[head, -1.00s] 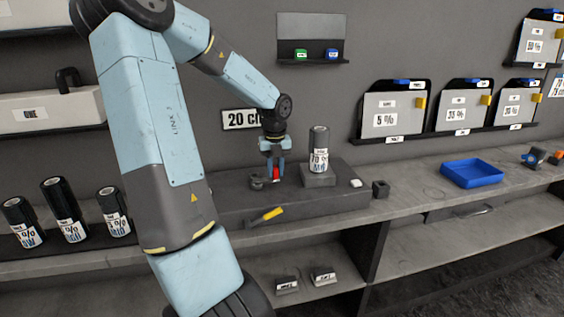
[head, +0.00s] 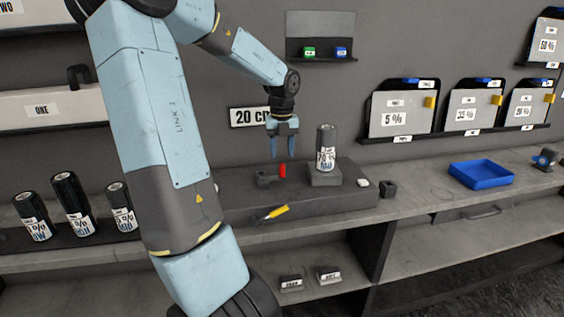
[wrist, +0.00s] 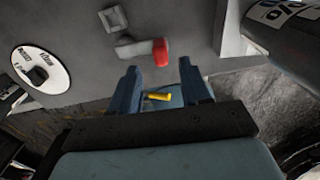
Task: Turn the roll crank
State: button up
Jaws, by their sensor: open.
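The roll crank shows as a red upright handle (head: 282,171) beside a small dark crank base (head: 264,180) on the raised grey block (head: 230,202). In the wrist view the red handle (wrist: 161,52) sits at the end of a grey crank arm (wrist: 132,48), beyond my fingertips. My gripper (head: 286,154) is open and empty, pointing down just above the handle and apart from it. A film roll (head: 326,150) marked 70 % stands upright on a small grey stand (head: 324,177) to the right of the crank.
A white piece (head: 362,183) and a dark cube (head: 388,189) lie right of the roll. A blue tray (head: 482,174) stands farther right. Several dark rolls (head: 72,205) stand at the left.

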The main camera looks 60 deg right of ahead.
notch_tip(320, 180, up, 8)
jog(key=shift+f, duration=0.25)
dwell(1.5)
jog(key=w+a+n+t+y, duration=0.1)
jog(key=w+a+n, duration=0.4)
jog(key=a+n, duration=0.3)
jog(key=w+a+r+n+t, duration=0.1)
jog(key=w+a+n, duration=0.3)
jog(key=a+n, duration=0.4)
jog(key=w+a+n+t+y, duration=0.1)
jog(key=w+a+n, duration=0.4)
jog(key=a+n, duration=0.3)
jog(key=s+a+r+n+t+h, duration=0.1)
jog(key=s+a+r+n, duration=0.1)
jog(key=a+n, duration=0.9)
jog(key=s+a+r+n+t+h, duration=0.1)
jog(key=s+a+n, duration=0.3)
jog(key=a+n, duration=0.7)
jog(key=a+r, duration=0.1)
jog(key=a, duration=0.2)
jog(key=shift+s+r+n+t, duration=0.2)
jog(key=shift+s+n+t, duration=0.1)
jog(key=shift+n, duration=0.1)
